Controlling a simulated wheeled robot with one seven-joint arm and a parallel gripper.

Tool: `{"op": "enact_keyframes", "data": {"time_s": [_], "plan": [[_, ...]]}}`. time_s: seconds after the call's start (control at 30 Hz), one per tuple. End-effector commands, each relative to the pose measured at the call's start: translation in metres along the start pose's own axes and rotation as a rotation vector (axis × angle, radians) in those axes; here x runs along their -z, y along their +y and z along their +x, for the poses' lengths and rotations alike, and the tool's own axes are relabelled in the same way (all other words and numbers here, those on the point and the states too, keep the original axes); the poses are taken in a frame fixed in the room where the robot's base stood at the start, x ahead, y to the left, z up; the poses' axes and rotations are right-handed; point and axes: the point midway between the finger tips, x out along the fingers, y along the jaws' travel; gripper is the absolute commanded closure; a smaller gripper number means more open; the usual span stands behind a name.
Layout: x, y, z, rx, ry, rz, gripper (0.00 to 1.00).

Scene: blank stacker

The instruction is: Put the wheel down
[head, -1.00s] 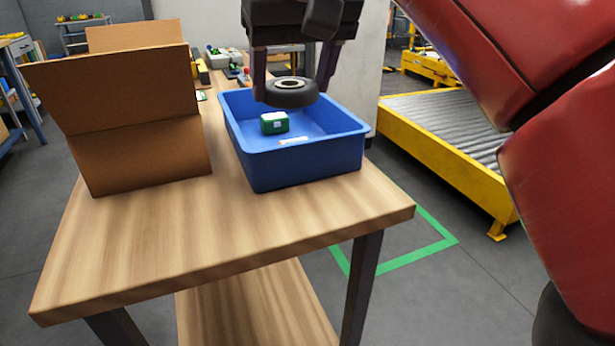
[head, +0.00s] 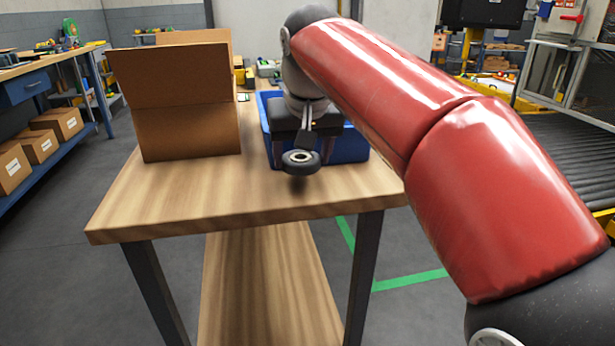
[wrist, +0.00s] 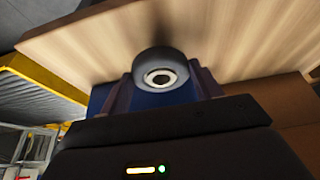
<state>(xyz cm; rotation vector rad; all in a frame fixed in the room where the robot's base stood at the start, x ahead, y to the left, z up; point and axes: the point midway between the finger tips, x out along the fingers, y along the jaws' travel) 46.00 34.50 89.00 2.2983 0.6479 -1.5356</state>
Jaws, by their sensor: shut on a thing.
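The wheel (head: 300,162) is a small dark tyre with a light hub and a dark centre hole. My gripper (head: 300,158) is shut on it and holds it in front of the blue bin, over the wooden table (head: 190,205). A shadow lies on the tabletop under the wheel, which looks a little above the wood. In the wrist view the wheel (wrist: 161,78) sits between the two fingers, with the tabletop (wrist: 240,35) beyond it. The blue bin (head: 350,148) is partly hidden behind my gripper, and its contents cannot be seen.
An open cardboard box (head: 185,110) stands on the table left of the bin. The table's front left is clear. Small items lie behind the bin. A dark roller conveyor (head: 570,145) stands at the right. A green line (head: 410,279) marks the floor.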

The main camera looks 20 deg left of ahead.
Motion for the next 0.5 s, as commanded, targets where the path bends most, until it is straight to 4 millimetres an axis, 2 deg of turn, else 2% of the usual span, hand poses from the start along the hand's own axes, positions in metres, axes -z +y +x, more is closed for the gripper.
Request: {"op": "enact_keyframes", "data": {"time_s": [0.03, 0.2, 0.5], "plan": [[-0.004, -0.002, 0.013, 0.000, -0.001, -0.001, 0.60], [-0.012, -0.007, 0.032, 0.000, 0.000, -0.001, 0.60], [-0.011, -0.008, 0.030, 0.000, 0.000, -0.001, 0.60]]}}
